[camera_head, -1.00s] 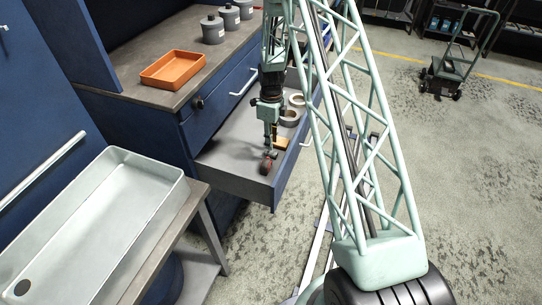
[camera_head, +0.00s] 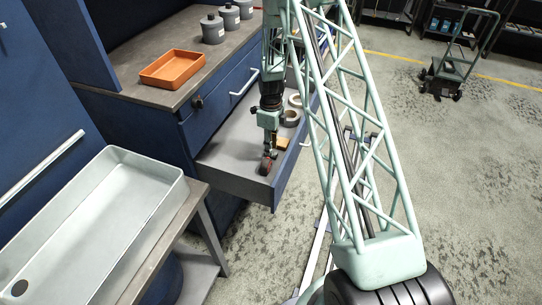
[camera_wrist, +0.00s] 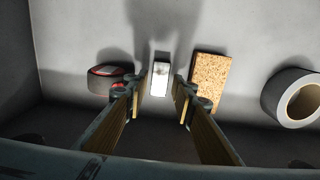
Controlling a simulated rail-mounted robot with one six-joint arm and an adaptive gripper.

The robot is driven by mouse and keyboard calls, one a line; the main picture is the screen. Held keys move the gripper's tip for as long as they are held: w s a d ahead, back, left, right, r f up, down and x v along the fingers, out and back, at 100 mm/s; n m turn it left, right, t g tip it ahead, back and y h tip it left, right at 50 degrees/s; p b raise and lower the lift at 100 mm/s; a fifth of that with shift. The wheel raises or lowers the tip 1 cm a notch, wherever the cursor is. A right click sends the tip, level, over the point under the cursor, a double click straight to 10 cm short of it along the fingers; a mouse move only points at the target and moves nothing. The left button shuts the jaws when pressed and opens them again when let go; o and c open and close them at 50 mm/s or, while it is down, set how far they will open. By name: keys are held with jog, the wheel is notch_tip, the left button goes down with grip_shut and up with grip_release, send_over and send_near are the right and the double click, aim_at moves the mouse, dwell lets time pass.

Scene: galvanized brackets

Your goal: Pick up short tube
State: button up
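In the wrist view a short bright metal piece (camera_wrist: 160,80), which looks like the short tube, lies on the grey drawer floor. My gripper (camera_wrist: 161,88) is open, with one finger on each side of this piece. A narrow gap shows between the piece and each finger, so it is not held. In the head view my gripper (camera_head: 271,146) points down into the open drawer, and I cannot make out the tube there.
A dark, red-marked object (camera_wrist: 107,78) lies close left of the fingers. A cork-like block (camera_wrist: 210,80) lies close right, with a tape roll (camera_wrist: 292,98) beyond. The open drawer (camera_head: 232,182) has a front wall. An orange tray (camera_head: 172,68) sits on the counter.

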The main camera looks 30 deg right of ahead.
jog(key=shift+f+b, duration=0.3)
jog(key=shift+f, duration=1.3)
jog(key=c, duration=0.6)
